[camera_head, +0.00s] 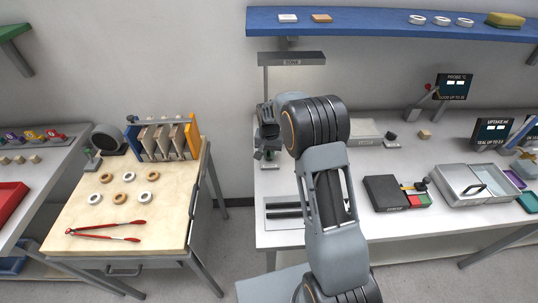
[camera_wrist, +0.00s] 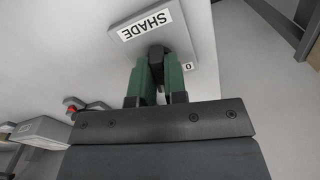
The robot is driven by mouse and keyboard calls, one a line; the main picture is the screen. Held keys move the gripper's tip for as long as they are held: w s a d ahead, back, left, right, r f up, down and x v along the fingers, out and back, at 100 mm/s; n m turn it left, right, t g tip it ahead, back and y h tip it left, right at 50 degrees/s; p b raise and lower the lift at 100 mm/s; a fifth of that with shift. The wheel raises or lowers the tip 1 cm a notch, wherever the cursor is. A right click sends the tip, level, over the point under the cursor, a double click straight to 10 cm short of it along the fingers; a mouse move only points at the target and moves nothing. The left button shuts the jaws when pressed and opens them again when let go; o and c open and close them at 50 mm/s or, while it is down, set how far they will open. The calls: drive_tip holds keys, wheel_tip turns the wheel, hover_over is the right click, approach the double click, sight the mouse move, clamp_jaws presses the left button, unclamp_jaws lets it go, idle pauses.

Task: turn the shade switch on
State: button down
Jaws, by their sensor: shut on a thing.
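The shade switch is a grey plate (camera_wrist: 120,27) with a SHADE label, upside down at the top of the wrist view. Its dark handle (camera_wrist: 157,50) stands between the two green fingers of my gripper (camera_wrist: 156,72), which is shut on it. A small "0" mark (camera_wrist: 187,66) shows on the plate to the right of the handle. In the head view my gripper (camera_head: 267,145) is low over the left end of the white bench, and the switch cannot be made out clearly there.
A slotted grey plate (camera_head: 284,211) lies in front on the white bench (camera_head: 280,238). A black box (camera_head: 385,193) and metal tray (camera_head: 470,187) are to the right. A wooden table (camera_head: 150,225) stands left, across a gap.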

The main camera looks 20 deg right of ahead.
drive_tip(key=shift+m+b, duration=0.35)
drive_tip(key=shift+m, duration=1.25)
drive_tip(key=c, duration=1.2)
unclamp_jaws()
drive_tip(key=shift+o, duration=0.2)
drive_tip(key=shift+r, duration=0.1)
wheel_tip(320, 180, up, 14)
drive_tip(key=shift+b, duration=0.45)
